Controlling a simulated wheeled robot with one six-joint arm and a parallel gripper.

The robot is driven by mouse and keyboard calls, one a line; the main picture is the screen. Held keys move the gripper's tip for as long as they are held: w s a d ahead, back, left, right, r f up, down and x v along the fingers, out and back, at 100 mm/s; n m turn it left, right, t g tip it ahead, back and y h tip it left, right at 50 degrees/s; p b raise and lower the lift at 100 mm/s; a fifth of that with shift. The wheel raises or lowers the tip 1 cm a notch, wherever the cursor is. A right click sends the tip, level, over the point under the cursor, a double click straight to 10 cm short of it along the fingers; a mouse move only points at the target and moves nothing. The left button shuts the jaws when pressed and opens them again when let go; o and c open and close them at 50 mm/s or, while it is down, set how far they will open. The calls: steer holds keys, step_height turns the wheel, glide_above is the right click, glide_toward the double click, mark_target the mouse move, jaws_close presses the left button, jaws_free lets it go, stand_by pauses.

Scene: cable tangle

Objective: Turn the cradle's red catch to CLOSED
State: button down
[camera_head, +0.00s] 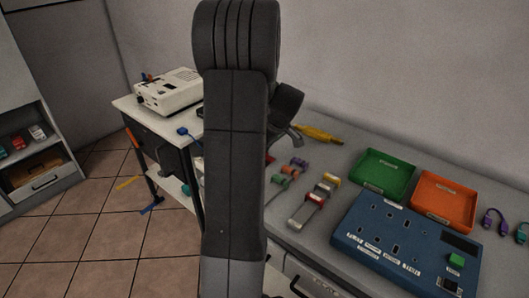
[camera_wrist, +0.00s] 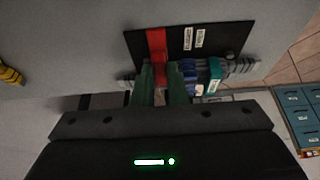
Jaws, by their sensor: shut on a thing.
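In the wrist view, the red catch (camera_wrist: 157,42) is an upright red strip lying across a black plate (camera_wrist: 226,40) of the cradle. Two small white labels on the plate stand just right of the catch; their words are too small to read. My gripper (camera_wrist: 161,72) has its two green fingers at the catch's lower end, shut on it. Blue, teal and green pieces (camera_wrist: 203,74) sit right beside the fingers, between grey ribbed ends (camera_wrist: 243,66) of the cradle. In the head view my arm hides the catch and the fingertips.
A green tray (camera_head: 383,174), an orange tray (camera_head: 443,200) and a blue panel (camera_head: 405,246) stand on the bench at right. A yellow item (camera_head: 318,133) lies behind. A white device (camera_head: 168,91) stands on the left table.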

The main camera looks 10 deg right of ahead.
stand_by(0.4)
steer(key=c, duration=1.4)
jaws_free()
steer(key=shift+c, duration=0.2)
steer(key=shift+r, duration=0.1)
steer(key=v, duration=1.3)
steer(key=shift+r, duration=0.35)
steer(key=shift+d+f, duration=0.1)
steer(key=x, duration=1.3)
steer(key=shift+f, duration=0.35)
